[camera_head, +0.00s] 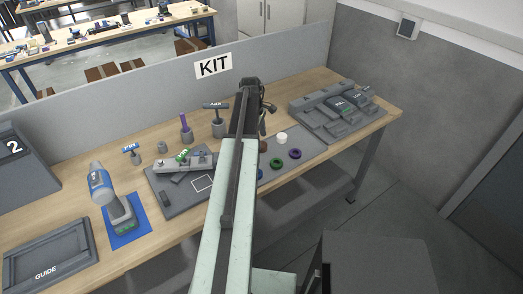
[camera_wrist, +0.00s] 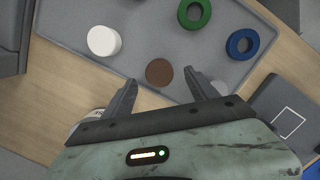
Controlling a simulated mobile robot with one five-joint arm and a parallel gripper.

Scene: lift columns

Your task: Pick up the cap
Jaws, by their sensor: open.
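In the wrist view a brown round piece (camera_wrist: 159,72) and a white round piece (camera_wrist: 103,41) lie on a grey tray (camera_wrist: 68,28); either could be the cap, and I cannot tell which. My gripper (camera_wrist: 161,78) is open and empty, its fingertips on either side of the brown piece in the picture. The height between them is unclear. The white piece lies beyond the left finger. In the head view the white piece (camera_head: 282,139) shows right of my arm, and the brown piece (camera_head: 262,146) is partly hidden by it.
A green ring (camera_wrist: 194,12) and a blue ring (camera_wrist: 242,44) lie on the tray, with a purple ring (camera_head: 295,154) in the head view. A grey rack (camera_head: 310,118) stands at the right. A drill (camera_head: 113,200) and several tools stand at the left.

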